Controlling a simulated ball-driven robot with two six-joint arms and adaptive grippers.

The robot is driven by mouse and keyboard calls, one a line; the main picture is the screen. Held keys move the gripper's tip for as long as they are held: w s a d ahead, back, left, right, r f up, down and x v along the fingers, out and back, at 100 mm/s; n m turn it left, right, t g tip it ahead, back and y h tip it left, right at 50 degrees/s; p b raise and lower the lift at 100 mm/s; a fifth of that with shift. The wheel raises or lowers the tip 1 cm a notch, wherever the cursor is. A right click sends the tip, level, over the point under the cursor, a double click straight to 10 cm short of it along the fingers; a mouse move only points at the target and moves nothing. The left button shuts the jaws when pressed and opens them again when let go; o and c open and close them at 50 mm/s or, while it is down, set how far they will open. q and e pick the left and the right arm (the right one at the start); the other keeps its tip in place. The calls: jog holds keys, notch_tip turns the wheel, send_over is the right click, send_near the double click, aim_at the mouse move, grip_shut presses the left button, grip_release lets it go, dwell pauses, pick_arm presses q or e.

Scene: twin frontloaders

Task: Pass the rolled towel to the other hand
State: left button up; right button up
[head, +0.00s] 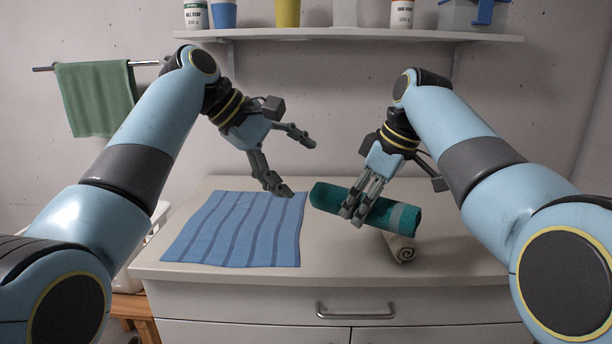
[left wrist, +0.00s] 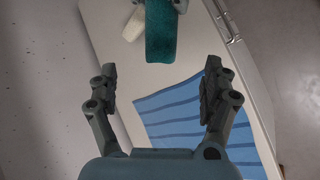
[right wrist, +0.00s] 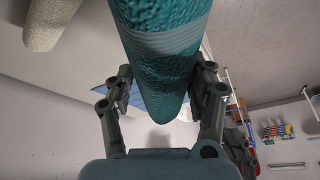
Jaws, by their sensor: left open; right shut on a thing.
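A teal rolled towel (head: 333,199) with a grey band is held across my right gripper (head: 358,214), above the counter. My right gripper is shut around the middle of the roll, and the roll fills the right wrist view (right wrist: 165,45) between the fingers. My left gripper (head: 296,165) is open and empty, to the left of the roll's free left end and a little higher. In the left wrist view the roll's end (left wrist: 160,45) lies ahead of the open fingers (left wrist: 160,85), apart from them.
A beige rolled towel (head: 400,247) lies on the counter below the teal one. A blue striped cloth (head: 235,230) lies flat at the left of the white counter (head: 330,255). A shelf (head: 350,36) with containers and a green towel (head: 95,98) on a rail are behind.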

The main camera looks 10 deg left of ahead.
aim_at(332, 198)
pick_arm(q)
jog(key=x, duration=1.1)
jog(key=shift+w+d+f, duration=0.1)
jog(key=shift+d+f, duration=0.05)
jog(key=shift+f, duration=0.1)
jog(key=c, duration=1.2)
jog(key=shift+c, duration=0.5)
pick_arm(e)
jog(key=o, duration=1.3)
